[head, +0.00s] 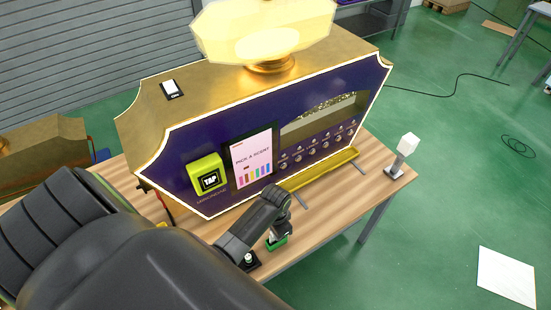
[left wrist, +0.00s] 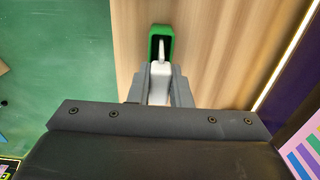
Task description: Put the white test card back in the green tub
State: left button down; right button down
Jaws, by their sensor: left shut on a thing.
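The green tub (head: 277,243) stands on the wooden table, in front of the machine, and shows partly below my left gripper (head: 278,230) in the head view. In the left wrist view the tub (left wrist: 153,47) has a green rim and a dark inside. My left gripper (left wrist: 158,90) is shut on the white test card (left wrist: 160,73). The card's thin far end overlaps the tub's opening in this view; I cannot tell how deep it reaches. In the head view the card is hidden by the gripper. My right gripper is not in view.
The purple and gold perfume machine (head: 232,126) stands behind the tub, with a yellow-green TAP reader (head: 207,175) and a scent screen (head: 251,160). A white-topped lamp-like object (head: 405,148) stands at the table's right end.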

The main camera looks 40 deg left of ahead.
pick_arm(q)
jog(key=c, duration=1.3)
grip_release()
jog(key=shift+o, duration=0.6)
jog(key=o, duration=0.6)
jog(key=shift+c, duration=0.2)
jog(key=shift+r, duration=0.1)
jog(key=shift+r+p, duration=0.9)
jog(key=shift+p, duration=0.35)
